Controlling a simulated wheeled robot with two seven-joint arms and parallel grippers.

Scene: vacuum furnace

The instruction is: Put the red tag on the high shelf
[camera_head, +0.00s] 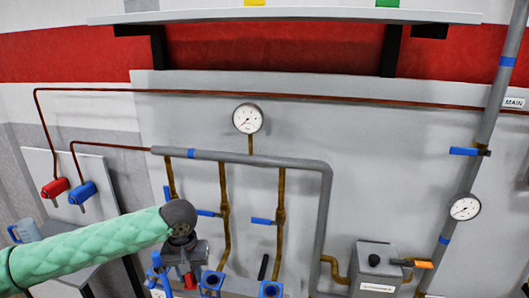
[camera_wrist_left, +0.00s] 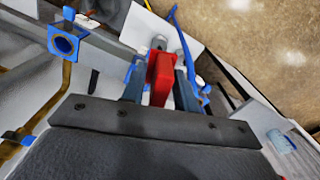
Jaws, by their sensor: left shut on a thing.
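The red tag (camera_wrist_left: 160,80) is between the two fingers of my left gripper (camera_wrist_left: 159,88) in the left wrist view, and the gripper is shut on it. In the head view my left gripper (camera_head: 186,272) points down at the lower left, in front of the pipework, and a small red part of the tag (camera_head: 190,281) shows below it. The high shelf (camera_head: 300,14) is a pale board on dark brackets along the top of the head view, well above the gripper. Its upper surface is mostly cut off. My right gripper is not in view.
A yellow thing (camera_head: 255,2) and a green thing (camera_head: 388,3) show at the shelf's top edge. Below are a round gauge (camera_head: 248,118), a grey pipe (camera_head: 260,158) and blue-handled valves. Blue square-topped fittings (camera_head: 271,289) stand close to the gripper's right.

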